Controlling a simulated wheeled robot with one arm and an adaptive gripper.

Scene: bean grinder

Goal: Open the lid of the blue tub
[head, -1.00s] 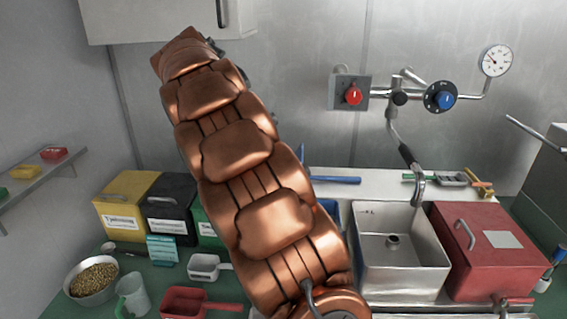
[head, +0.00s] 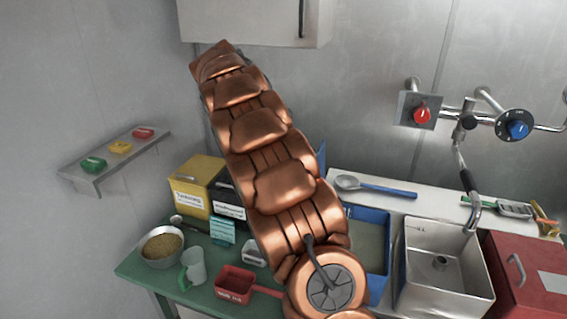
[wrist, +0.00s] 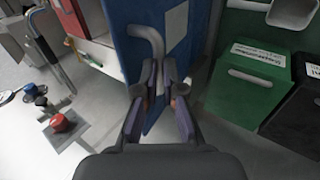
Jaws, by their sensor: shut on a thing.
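The blue tub (head: 372,245) stands on the bench left of the steel sink in the head view, partly behind my arm. Its grey inside shows from above. Its blue lid (head: 321,158) shows as a raised sliver beside my arm. In the wrist view the lid (wrist: 130,45) is a blue panel with a pale label and a bent grey handle (wrist: 150,38). My gripper (wrist: 160,82) is shut on the handle there. In the head view my arm hides the gripper and most of the lid.
The steel sink (head: 410,285) and red tub (head: 520,270) stand right of the blue tub. A green tub (wrist: 248,92) and black tub (wrist: 298,112) are close by in the wrist view. A blue-handled ladle (head: 390,190) lies on the back ledge. A wall cabinet (head: 250,22) hangs above.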

